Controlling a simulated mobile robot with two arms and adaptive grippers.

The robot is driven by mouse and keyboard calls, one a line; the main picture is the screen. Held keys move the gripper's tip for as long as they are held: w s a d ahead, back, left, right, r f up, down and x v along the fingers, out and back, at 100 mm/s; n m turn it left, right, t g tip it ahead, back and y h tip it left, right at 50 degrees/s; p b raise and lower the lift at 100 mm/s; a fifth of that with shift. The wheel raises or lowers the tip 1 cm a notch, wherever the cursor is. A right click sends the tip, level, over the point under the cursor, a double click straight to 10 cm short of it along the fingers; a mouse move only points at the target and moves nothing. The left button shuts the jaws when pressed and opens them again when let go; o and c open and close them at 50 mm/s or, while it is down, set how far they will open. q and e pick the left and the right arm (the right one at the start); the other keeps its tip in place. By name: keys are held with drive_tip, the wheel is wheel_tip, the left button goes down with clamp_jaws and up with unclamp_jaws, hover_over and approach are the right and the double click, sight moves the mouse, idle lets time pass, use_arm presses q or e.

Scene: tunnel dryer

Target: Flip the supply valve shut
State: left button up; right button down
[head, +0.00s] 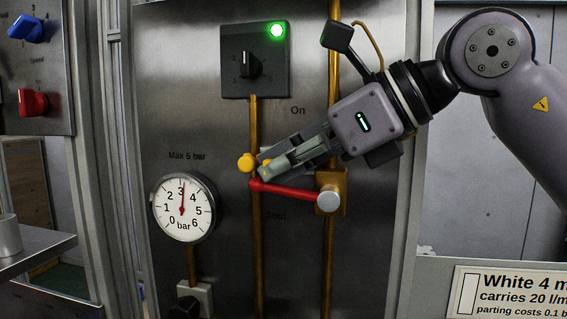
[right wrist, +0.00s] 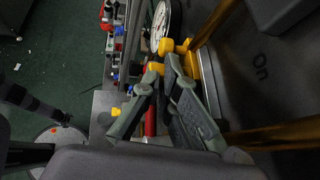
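The supply valve is a red lever (head: 290,191) on a brass body with a round silver hub (head: 327,201), on the right-hand brass pipe. The lever points left and slightly up from the hub, its red ball end in front of the left pipe. My right gripper (head: 258,164) reaches in from the right, just above the lever's ball end. Its fingers converge to yellow tips and look shut, with nothing seen held. In the right wrist view the fingertips (right wrist: 166,60) lie close together, with a red piece, likely the lever, partly hidden beside them. My left gripper is not in view.
A black rotary switch (head: 250,66) and a lit green lamp (head: 277,31) sit above. A pressure gauge (head: 183,207) reads about 3 bar at left. Blue (head: 27,28) and red (head: 33,102) knobs are on the far-left panel. A sign (head: 510,292) stands lower right.

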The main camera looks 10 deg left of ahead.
drive_tip(key=v, duration=1.2)
drive_tip(key=shift+f, duration=0.1)
